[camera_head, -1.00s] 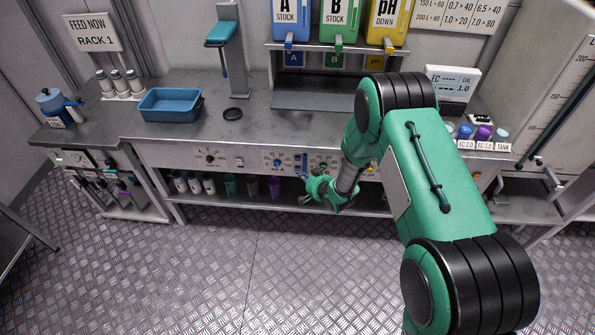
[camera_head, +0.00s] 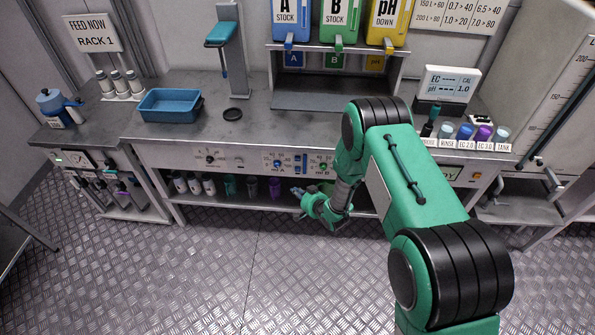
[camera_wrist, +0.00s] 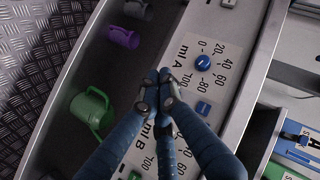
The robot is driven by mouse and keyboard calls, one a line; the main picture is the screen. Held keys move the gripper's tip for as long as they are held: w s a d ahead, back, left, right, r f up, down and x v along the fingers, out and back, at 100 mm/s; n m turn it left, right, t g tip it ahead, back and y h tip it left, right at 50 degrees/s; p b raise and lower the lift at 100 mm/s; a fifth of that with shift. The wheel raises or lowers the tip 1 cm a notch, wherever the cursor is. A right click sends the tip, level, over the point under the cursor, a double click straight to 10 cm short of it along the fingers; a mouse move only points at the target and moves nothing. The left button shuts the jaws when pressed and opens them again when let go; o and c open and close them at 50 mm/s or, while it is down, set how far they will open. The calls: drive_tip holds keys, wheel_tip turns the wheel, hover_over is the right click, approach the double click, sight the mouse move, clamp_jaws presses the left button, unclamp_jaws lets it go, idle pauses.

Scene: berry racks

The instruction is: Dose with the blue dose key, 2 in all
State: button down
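The blue dose key (camera_wrist: 203,107) is a small blue button on the white panel strip, just below the blue ml A dial (camera_wrist: 203,62) in the wrist view. In the head view the blue dial (camera_head: 277,163) is on the bench's front panel. My gripper (camera_wrist: 160,82) has its blue fingers drawn together with nothing between them. In the wrist view its tips appear left of the blue key, over the panel's edge; I cannot tell the gap in depth. In the head view my gripper (camera_head: 297,191) is in front of the bench, below the panel.
A green jug (camera_wrist: 91,112) and a purple cup (camera_wrist: 123,37) stand on the shelf below the panel. The A stock container (camera_head: 296,20) is on the rack above. A blue tray (camera_head: 170,105) sits on the bench. The floor in front is clear.

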drive_tip(key=w+b, duration=0.1)
drive_tip(key=w, duration=0.7)
drive_tip(key=shift+w+b, duration=0.3)
drive_tip(key=shift+w, duration=0.15)
idle(1.4)
drive_tip(key=shift+w, duration=0.25)
drive_tip(key=shift+w+b, duration=0.3)
drive_tip(key=shift+w, duration=0.15)
idle(1.2)
drive_tip(key=shift+s, duration=0.85)
drive_tip(key=shift+s, duration=0.1)
drive_tip(key=shift+s+p, duration=0.45)
drive_tip(key=shift+s, duration=1.95)
